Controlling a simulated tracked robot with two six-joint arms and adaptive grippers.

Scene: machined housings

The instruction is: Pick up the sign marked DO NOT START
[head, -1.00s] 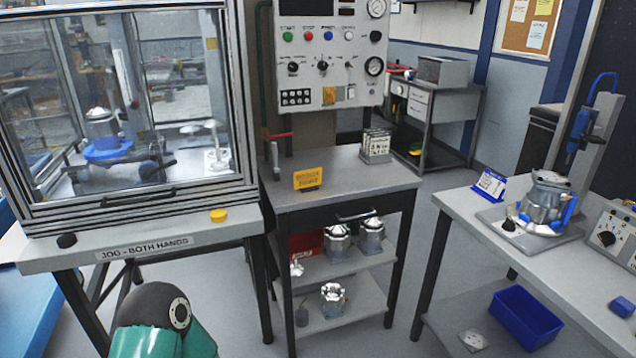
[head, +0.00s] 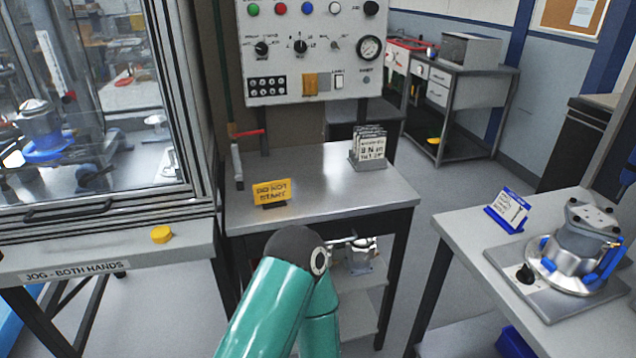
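The yellow sign (head: 272,191) with dark lettering reading DO NOT START stands upright in a small dark base. It is near the left front of the steel-topped table in the middle of the head view. A green arm link of mine with a dark joint reaches up in front of this table, below and right of the sign. Neither of my grippers shows in the head view. Nothing is seen touching the sign.
A rack of white cards (head: 369,148) stands at the table's back right. A red-handled valve (head: 245,135) is behind the sign, below the control panel (head: 308,50). A glazed enclosure (head: 90,110) borders the left. The right bench (head: 465,225) holds a metal housing (head: 572,250) and a blue-edged card (head: 508,210).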

